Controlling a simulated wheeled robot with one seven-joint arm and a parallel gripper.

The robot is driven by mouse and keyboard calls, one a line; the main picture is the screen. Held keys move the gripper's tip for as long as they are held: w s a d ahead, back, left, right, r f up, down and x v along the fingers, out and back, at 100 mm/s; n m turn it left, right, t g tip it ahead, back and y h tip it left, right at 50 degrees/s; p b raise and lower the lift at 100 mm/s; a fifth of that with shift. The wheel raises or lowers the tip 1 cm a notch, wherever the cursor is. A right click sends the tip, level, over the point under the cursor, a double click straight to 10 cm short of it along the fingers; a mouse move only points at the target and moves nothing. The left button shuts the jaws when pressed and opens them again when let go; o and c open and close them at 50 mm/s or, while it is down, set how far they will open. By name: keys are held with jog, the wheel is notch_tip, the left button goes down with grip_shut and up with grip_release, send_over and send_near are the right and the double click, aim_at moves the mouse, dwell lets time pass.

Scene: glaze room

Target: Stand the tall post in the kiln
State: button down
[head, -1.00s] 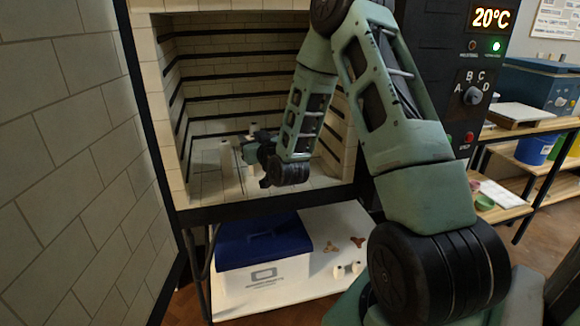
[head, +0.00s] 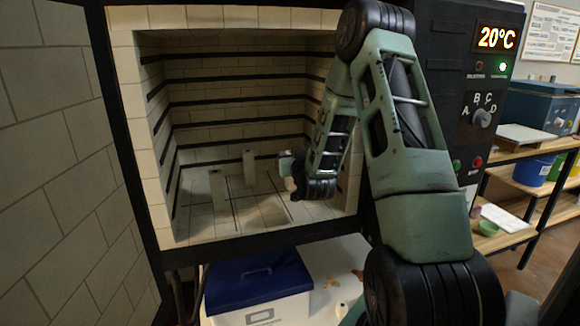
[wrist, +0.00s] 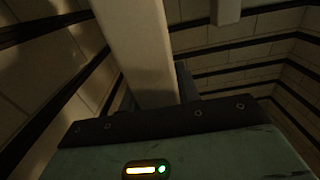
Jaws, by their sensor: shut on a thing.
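The kiln (head: 125,70) is open at the front. Two pale posts stand upright on its floor: a front-left post (head: 218,190) and one farther back (head: 249,167). My gripper (head: 287,163) is inside the kiln, to the right of both and apart from them in the picture. In the wrist view, my gripper (wrist: 172,92) is shut on a large pale post (wrist: 138,45), which runs out of the top of the frame. The end of another pale post (wrist: 228,10) shows at the wrist view's top edge.
The kiln's banded walls (head: 240,90) surround my gripper, with the right wall close by my arm. Floor is bare around the standing posts. Below are a white box with a blue lid (head: 255,280) and a pale board (head: 335,260). A shelf (head: 510,240) stands right.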

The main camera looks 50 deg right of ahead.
jog(key=shift+f, duration=1.45)
jog(key=shift+f, duration=0.2)
jog(key=c, duration=1)
grip_release()
jog(key=shift+r, duration=0.15)
